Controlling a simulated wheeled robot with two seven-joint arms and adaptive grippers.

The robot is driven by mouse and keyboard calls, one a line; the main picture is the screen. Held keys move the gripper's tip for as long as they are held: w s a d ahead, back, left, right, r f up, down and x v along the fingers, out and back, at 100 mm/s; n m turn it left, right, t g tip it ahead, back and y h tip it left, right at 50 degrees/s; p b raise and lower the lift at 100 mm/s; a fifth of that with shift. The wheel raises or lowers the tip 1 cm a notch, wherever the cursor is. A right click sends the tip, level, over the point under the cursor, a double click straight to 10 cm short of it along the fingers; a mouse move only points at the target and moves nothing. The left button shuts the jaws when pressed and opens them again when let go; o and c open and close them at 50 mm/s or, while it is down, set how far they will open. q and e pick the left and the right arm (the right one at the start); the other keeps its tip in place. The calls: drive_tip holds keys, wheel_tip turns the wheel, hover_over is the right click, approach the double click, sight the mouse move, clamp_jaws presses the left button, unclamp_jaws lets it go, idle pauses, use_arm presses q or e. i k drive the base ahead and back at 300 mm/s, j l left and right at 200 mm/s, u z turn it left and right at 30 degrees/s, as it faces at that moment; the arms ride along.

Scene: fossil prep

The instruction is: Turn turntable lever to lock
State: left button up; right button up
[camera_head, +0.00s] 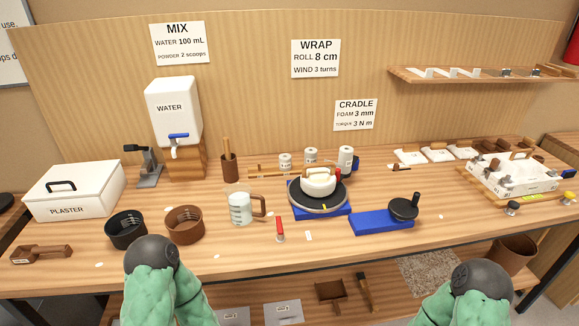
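The turntable (294,194) has a dark round top on a blue base and stands near the middle of the bench. A white, rounded piece (318,185) sits on its top. A small red-handled lever (279,225) with a pale lower end stands in front and to the left of the turntable, near the bench's front part. I cannot tell whether it joins the turntable or which setting it is in. Another small red part shows behind the white piece. Both of my arms rise from the bottom edge, well short of the turntable. Neither gripper shows.
A measuring jug (240,210) stands left of the lever, with a brown bowl (184,224) and a black bowl (125,230) farther left. A blue block (370,223) with a black knob lies to the right. White jars (346,158) stand behind the turntable. Bench space before the lever is mostly clear.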

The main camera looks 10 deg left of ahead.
sight(280, 233)
drive_tip(key=l+u, duration=0.2)
drive_tip(key=u, duration=0.2)
drive_tip(key=l+u, duration=0.25)
drive_tip(key=u, duration=0.2)
drive_tip(key=l+u, duration=0.1)
drive_tip(key=l, duration=0.3)
drive_tip(key=k+l+u, duration=0.1)
drive_tip(key=l, duration=0.35)
drive_tip(key=k+l+u, duration=0.1)
drive_tip(key=l, duration=0.3)
drive_tip(key=k+l+u, duration=0.15)
drive_tip(key=l, duration=0.25)
drive_tip(key=k+l+u, duration=0.1)
drive_tip(key=l, duration=0.3)
drive_tip(key=k+l+u, duration=0.1)
drive_tip(key=l, duration=0.3)
drive_tip(key=k+l, duration=0.15)
drive_tip(key=l, duration=0.25)
drive_tip(key=k+l, duration=0.15)
drive_tip(key=l, duration=0.25)
drive_tip(key=k+l, duration=0.15)
drive_tip(key=l, duration=0.25)
drive_tip(key=i+j+u, duration=0.35)
drive_tip(key=i+j, duration=0.25)
drive_tip(key=i+j+u, duration=0.4)
drive_tip(key=i+j, duration=0.2)
drive_tip(key=i, duration=0.1)
